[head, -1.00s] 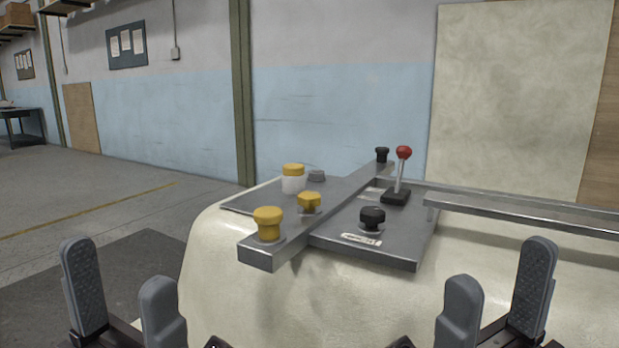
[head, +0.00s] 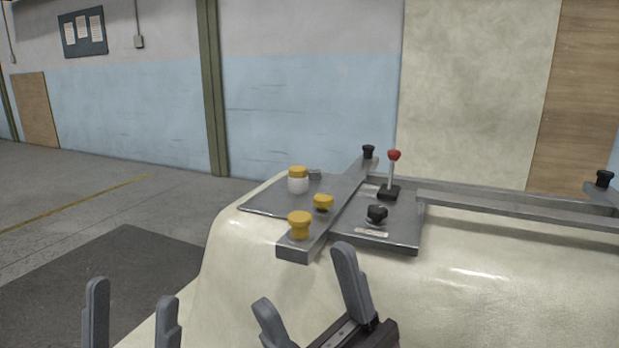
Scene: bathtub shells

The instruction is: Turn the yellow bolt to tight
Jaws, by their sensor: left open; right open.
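A yellow bolt (head: 299,225) with a wide head stands upright on the near end of the grey metal bar (head: 345,202). A second, lower yellow knob (head: 323,203) sits just behind it. A white cylinder with a yellow cap (head: 298,180) stands further back on the plate. I cannot tell from the picture how tight any of them is. My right gripper (head: 304,281) is open and empty, in front of and below the bar end, apart from the bolt. My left gripper (head: 132,297) is open and empty at the lower left, well away from the bolts.
The bar crosses a grey plate (head: 400,237) on the cream tub shell (head: 480,290). The plate carries a black knob (head: 376,214) and a red-topped lever (head: 393,170). A metal rail (head: 520,208) runs right. Open floor (head: 70,215) lies left.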

